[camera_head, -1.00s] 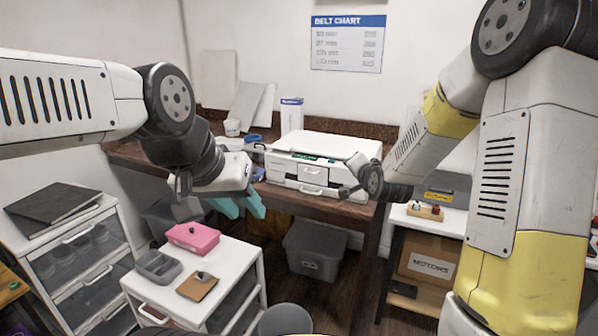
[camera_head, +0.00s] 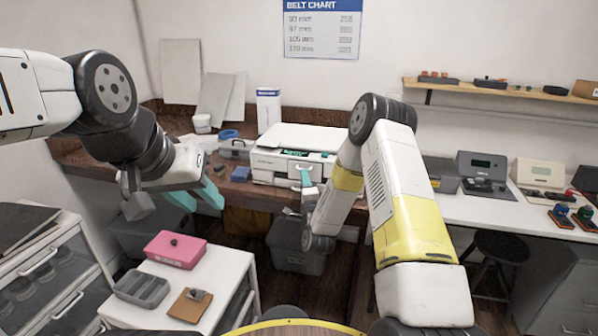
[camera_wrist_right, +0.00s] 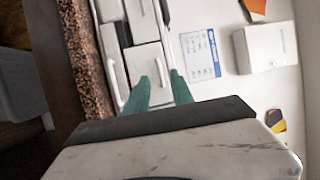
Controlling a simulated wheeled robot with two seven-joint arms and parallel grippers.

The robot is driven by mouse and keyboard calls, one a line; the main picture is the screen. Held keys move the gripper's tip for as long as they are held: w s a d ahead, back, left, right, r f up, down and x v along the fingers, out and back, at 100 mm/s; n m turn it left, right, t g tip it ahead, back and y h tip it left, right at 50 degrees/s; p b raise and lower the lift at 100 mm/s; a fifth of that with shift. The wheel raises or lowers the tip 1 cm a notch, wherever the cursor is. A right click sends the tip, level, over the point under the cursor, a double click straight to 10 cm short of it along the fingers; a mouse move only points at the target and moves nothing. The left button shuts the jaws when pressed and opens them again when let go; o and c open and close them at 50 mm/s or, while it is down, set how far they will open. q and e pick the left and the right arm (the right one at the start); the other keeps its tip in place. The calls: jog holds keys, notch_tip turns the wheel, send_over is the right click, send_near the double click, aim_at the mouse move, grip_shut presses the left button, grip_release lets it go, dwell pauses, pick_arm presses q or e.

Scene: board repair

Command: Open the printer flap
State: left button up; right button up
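The white printer (camera_head: 310,138) stands on the brown workbench at the back. Its front also fills the upper left of the right wrist view, turned sideways, with a square flap panel (camera_wrist_right: 144,62) and a longer panel with a handle (camera_wrist_right: 108,72). The flap panel looks closed. My right gripper (camera_wrist_right: 160,90) has two teal fingers apart, pointing at the printer front, with the tips near the flap panel's handle. I cannot tell if they touch it. My left gripper (camera_head: 197,200) is open and empty, in front of the bench and left of the printer.
A white drawer unit (camera_head: 225,262) with a pink box (camera_head: 175,250) stands at the front left. A grey bin (camera_head: 290,262) is under the bench. A white box (camera_head: 268,108) stands behind the printer. A dark stool (camera_head: 500,248) is at the right.

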jog(key=w, duration=0.3)
jog(key=shift+w+a+r, duration=0.1)
jog(key=shift+w+r, duration=0.2)
grip_shut()
dwell(1.2)
